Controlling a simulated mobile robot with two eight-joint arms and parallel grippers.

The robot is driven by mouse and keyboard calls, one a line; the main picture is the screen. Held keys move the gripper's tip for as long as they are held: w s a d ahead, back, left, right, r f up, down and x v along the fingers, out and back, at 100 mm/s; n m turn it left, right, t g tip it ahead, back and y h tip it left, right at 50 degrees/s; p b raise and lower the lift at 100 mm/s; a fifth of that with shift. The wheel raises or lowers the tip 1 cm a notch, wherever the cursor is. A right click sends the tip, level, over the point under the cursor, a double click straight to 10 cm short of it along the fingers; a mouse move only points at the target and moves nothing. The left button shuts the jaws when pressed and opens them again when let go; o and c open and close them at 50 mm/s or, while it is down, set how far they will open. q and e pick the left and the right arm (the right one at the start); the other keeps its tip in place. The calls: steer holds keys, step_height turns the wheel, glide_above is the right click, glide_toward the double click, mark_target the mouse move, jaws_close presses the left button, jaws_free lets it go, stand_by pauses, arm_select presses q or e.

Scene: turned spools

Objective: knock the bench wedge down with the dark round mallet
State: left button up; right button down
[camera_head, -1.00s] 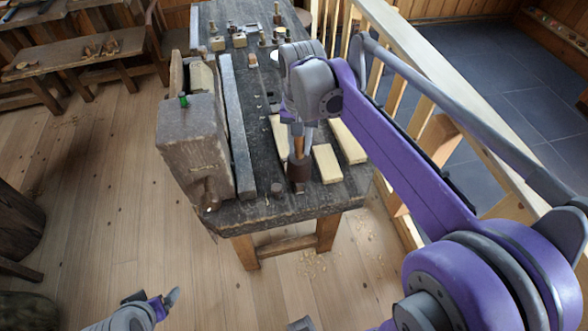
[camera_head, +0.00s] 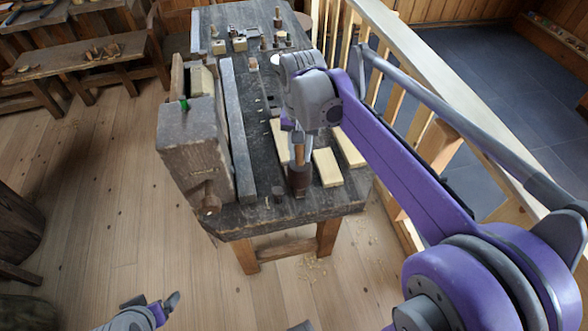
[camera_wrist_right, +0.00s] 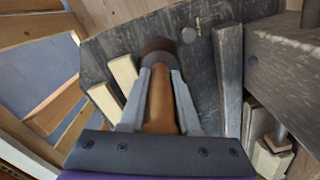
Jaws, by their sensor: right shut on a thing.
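The dark round mallet has a dark brown head (camera_head: 299,178) and a lighter wooden handle (camera_wrist_right: 162,105). My right gripper (camera_head: 299,148) is shut on the handle, above the front end of the dark bench (camera_head: 340,203). In the right wrist view the two fingers (camera_wrist_right: 161,88) flank the handle, and the head is beyond their tips. A small green piece (camera_head: 184,104) sticks up at the vise block on the bench's left side; I cannot tell whether it is the bench wedge. My left gripper (camera_head: 153,300) is low at the left, apart from the bench, with its fingers spread and empty.
A long grey bar (camera_head: 238,130) runs along the bench beside the bulky vise block (camera_head: 190,150). Pale wood pieces (camera_head: 327,167) lie right of the mallet. A dark round stub (camera_head: 277,191) is near the front edge. A wooden railing (camera_head: 440,140) stands at right.

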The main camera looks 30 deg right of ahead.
steer(key=shift+w+r, duration=0.1)
steer(key=shift+r, duration=0.3)
steer(key=shift+f, duration=0.1)
